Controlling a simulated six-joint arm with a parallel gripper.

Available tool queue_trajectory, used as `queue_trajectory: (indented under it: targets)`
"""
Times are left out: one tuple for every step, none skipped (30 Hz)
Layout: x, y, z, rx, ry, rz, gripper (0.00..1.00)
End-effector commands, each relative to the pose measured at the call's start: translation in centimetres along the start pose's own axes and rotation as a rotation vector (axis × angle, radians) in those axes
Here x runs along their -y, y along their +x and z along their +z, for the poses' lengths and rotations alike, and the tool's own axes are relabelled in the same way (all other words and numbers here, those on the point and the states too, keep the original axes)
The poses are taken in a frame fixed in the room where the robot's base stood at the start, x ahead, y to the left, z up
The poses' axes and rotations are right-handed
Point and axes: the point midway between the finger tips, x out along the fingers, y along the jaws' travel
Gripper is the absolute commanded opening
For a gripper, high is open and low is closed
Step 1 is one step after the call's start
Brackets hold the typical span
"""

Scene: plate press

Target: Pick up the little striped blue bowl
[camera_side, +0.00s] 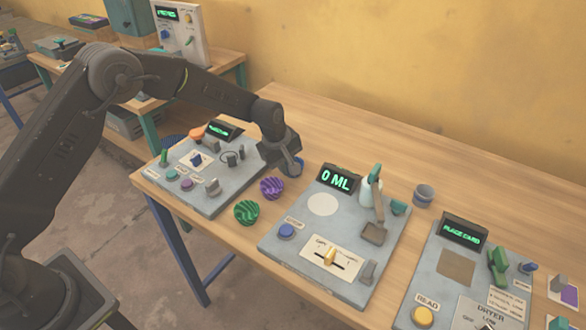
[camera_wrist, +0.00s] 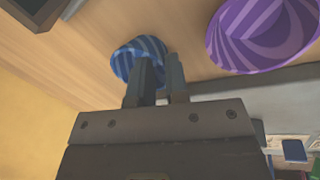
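The little striped blue bowl (camera_wrist: 128,62) is at the fingertips of my gripper (camera_wrist: 161,66) in the wrist view. One finger covers part of the bowl, and the bowl's edge lies at the narrow gap between the fingers. I cannot tell whether the fingers press on its wall. In the side view my gripper (camera_side: 287,164) is low at the table, just beyond the left panel, with a bit of the blue bowl (camera_side: 298,168) showing beside it. The rest of the bowl is hidden by the gripper.
A purple striped bowl (camera_side: 271,188) stands close by, also in the wrist view (camera_wrist: 262,35). A green striped bowl (camera_side: 246,212) is nearer the front edge. Grey panels (camera_side: 275,235) flank these bowls. A grey cup (camera_side: 424,194) stands farther right. The table behind is clear.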

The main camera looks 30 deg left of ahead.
Motion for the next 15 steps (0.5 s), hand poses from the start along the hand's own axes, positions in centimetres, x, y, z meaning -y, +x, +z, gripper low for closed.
queue_trajectory:
  targets:
    - [0.01, -0.01, 0.00, 0.000, 0.000, 0.000, 0.07]
    - [0.01, -0.01, 0.00, 0.000, 0.000, 0.000, 0.04]
    - [0.01, -0.01, 0.00, 0.000, 0.000, 0.000, 0.01]
    - [0.01, -0.01, 0.00, 0.000, 0.000, 0.000, 0.00]
    - [0.01, -0.01, -0.01, 0.000, 0.000, 0.000, 0.00]
    - [0.02, -0.01, -0.01, 0.000, 0.000, 0.000, 0.00]
    - [0.02, -0.01, -0.01, 0.000, 0.000, 0.000, 0.00]
    - [0.02, -0.01, -0.01, 0.000, 0.000, -0.001, 0.00]
    - [0.02, -0.02, -0.01, 0.000, 0.000, -0.001, 0.00]
    - [0.01, -0.06, -0.01, 0.000, 0.000, -0.001, 0.00]
    - [-0.01, -0.12, -0.01, 0.000, 0.000, 0.000, 0.00]
    - [-0.05, -0.24, -0.01, 0.000, 0.000, 0.000, 0.00]
    - [-0.09, -0.38, -0.02, 0.000, 0.000, 0.000, 0.00]
    - [-0.15, -0.56, -0.02, -0.001, 0.000, 0.001, 0.00]
    - [-0.23, -0.86, -0.02, -0.001, 0.000, 0.001, 0.00]
